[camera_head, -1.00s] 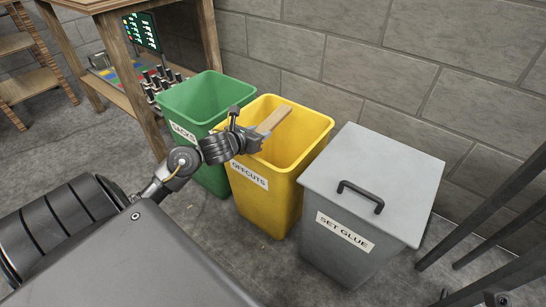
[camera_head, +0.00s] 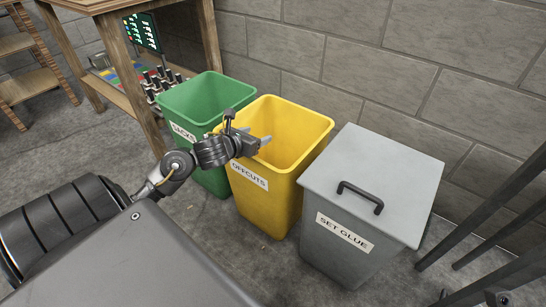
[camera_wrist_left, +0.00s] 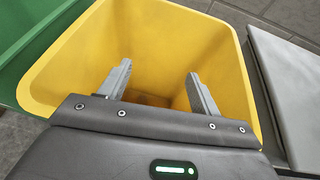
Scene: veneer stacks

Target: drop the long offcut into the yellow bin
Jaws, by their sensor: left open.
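The yellow bin (camera_head: 312,119), labelled OFFCUTS, stands open between a green bin and a grey bin. My left gripper (camera_head: 265,141) is over its near left rim, with the fingers pointing into the bin. In the left wrist view the gripper (camera_wrist_left: 158,72) is open, its two fingers apart with nothing between them, and the yellow bin (camera_wrist_left: 228,62) opens below. The long offcut is not clearly visible now. A brownish patch shows deep in the bin between the fingers, but I cannot tell whether it is the offcut or the bin floor. My right gripper is not in view.
The green bin (camera_head: 190,95), labelled SACKS, is open on the left. The grey bin (camera_head: 365,170), labelled SET GLUE, has a closed lid with a dark handle. A wooden bench (camera_head: 112,60) stands at back left. A block wall (camera_head: 400,70) runs close behind the bins.

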